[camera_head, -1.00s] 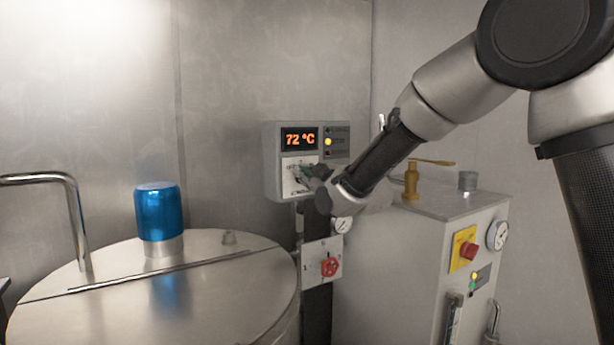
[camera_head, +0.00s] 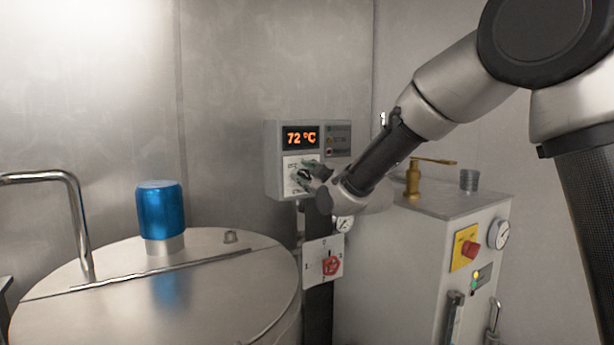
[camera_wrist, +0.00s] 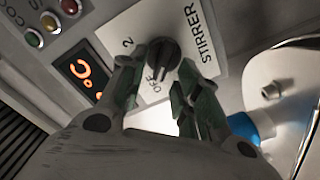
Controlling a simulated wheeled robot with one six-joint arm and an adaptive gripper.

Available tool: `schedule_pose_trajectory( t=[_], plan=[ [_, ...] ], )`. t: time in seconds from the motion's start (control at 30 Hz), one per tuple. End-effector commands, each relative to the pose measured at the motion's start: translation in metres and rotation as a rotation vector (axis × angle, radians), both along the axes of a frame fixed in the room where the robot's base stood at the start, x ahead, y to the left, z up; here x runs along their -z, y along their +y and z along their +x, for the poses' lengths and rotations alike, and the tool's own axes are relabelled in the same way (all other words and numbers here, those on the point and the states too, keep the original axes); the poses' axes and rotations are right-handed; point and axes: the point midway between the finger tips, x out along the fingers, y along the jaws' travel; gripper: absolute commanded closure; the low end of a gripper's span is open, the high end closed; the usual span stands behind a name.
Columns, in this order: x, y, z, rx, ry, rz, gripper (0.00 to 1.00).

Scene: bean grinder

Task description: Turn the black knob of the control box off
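The fingertips are close to the knob's near side; contact is unclear.
Below the box is a white plate with a red switch (camera_head: 331,265). A grey cabinet (camera_head: 400,270) with a brass valve (camera_head: 412,180) and gauge (camera_head: 499,234) stands right. A steel tank (camera_head: 200,290) with a blue cap (camera_head: 160,210) stands left.

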Motion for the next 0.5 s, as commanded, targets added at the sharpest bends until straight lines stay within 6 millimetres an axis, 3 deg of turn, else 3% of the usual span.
schedule_pose_trajectory(
  t=[0.27, 0.5],
  plan=[
    [-0.001, -0.002, -0.002, 0.0, -0.001, 0.002, 0.67],
    [-0.002, -0.023, -0.035, 0.0, -0.001, 0.002, 0.67]
  ],
)
